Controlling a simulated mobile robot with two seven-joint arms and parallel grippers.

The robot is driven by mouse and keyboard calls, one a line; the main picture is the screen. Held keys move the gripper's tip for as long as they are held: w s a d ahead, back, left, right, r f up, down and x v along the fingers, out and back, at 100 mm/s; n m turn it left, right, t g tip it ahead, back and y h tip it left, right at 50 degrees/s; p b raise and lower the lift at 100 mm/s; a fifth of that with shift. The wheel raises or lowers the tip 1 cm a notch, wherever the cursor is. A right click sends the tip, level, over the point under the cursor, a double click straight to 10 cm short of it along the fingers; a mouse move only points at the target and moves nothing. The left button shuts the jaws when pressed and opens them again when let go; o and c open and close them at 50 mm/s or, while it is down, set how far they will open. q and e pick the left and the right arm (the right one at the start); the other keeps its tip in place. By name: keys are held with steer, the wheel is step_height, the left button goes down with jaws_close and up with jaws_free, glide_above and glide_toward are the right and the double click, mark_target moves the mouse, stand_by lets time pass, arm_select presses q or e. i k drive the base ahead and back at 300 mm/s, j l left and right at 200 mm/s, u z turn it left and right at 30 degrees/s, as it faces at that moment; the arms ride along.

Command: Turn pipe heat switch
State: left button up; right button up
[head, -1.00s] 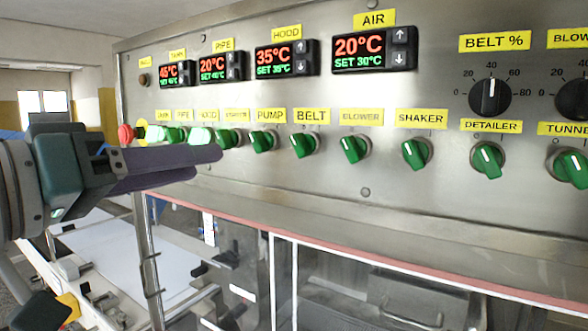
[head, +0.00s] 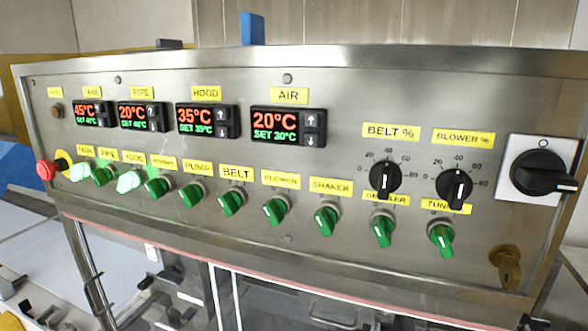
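The pipe heat switch (head: 103,176) is a green knob under the yellow PIPE label (head: 106,153), second from the left in the row. It looks darker than the brightly lit tank switch (head: 80,172) on its left and hood switch (head: 129,181) on its right. The pipe display (head: 142,117) above reads 20°C in red, with a green set value that looks like 40°C. Neither of my grippers is in the head view now. Nothing covers the pipe switch.
A red emergency button (head: 46,170) sticks out left of the tank switch. More green switches, such as the pump switch (head: 192,193), run to the right. Black dials and a large black rotary switch (head: 540,172) are at the right. Space before the panel looks clear.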

mark_target(102, 176)
steer(key=u, duration=0.95)
